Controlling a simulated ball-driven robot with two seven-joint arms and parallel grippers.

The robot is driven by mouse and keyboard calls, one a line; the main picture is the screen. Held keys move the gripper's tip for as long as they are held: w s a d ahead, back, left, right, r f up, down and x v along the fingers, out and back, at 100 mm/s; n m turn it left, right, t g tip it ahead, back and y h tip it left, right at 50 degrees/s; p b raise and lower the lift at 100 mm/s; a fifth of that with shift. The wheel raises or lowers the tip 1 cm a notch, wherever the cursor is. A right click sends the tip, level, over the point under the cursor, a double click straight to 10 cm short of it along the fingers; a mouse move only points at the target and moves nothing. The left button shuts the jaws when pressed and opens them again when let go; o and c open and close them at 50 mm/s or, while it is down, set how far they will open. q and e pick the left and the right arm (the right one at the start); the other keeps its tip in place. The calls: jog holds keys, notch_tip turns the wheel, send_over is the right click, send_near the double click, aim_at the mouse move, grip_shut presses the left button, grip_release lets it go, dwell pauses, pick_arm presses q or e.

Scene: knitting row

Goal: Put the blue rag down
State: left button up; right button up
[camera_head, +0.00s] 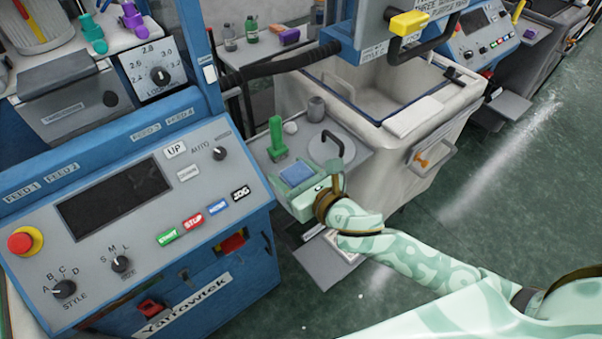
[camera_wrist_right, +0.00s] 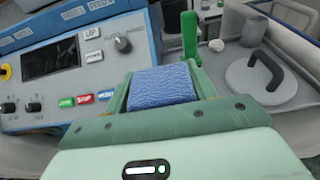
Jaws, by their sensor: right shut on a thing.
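The blue rag (camera_head: 297,173) is a small folded textured block between the fingers of my right gripper (camera_head: 299,178). In the right wrist view the blue rag (camera_wrist_right: 162,84) fills the gap between the two green fingers, which are shut on it. My right gripper is at the front edge of the grey shelf (camera_head: 354,170) beside the knitting machine's control panel. From these views I cannot tell whether the rag touches the shelf. My left gripper is not in view.
On the shelf stand a green-handled tool (camera_head: 277,138), a round grey lid with a dark handle (camera_head: 326,151), a grey cup (camera_head: 316,107) and a white ball (camera_head: 290,127). The blue control panel (camera_head: 140,215) is close on the left. A large pale bin (camera_head: 405,165) stands behind.

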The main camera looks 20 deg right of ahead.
jog(key=w+d+f+b, duration=0.1)
jog(key=w+f, duration=0.1)
jog(key=w+d+f+b, duration=0.1)
jog(key=w+f, duration=0.1)
jog(key=w+d+f, duration=0.1)
jog(key=w+f, duration=0.1)
jog(key=w, duration=0.1)
jog(key=shift+f+b, duration=0.3)
jog(key=shift+b, duration=0.1)
jog(key=f+b, duration=0.1)
jog(key=f, duration=0.2)
jog(key=shift+w+d+f+b, duration=0.15)
jog(key=shift+w+f+b, duration=0.1)
jog(key=shift+w+b, duration=0.1)
jog(key=shift+f, duration=0.25)
jog(key=shift+f, duration=0.1)
jog(key=o, duration=0.9)
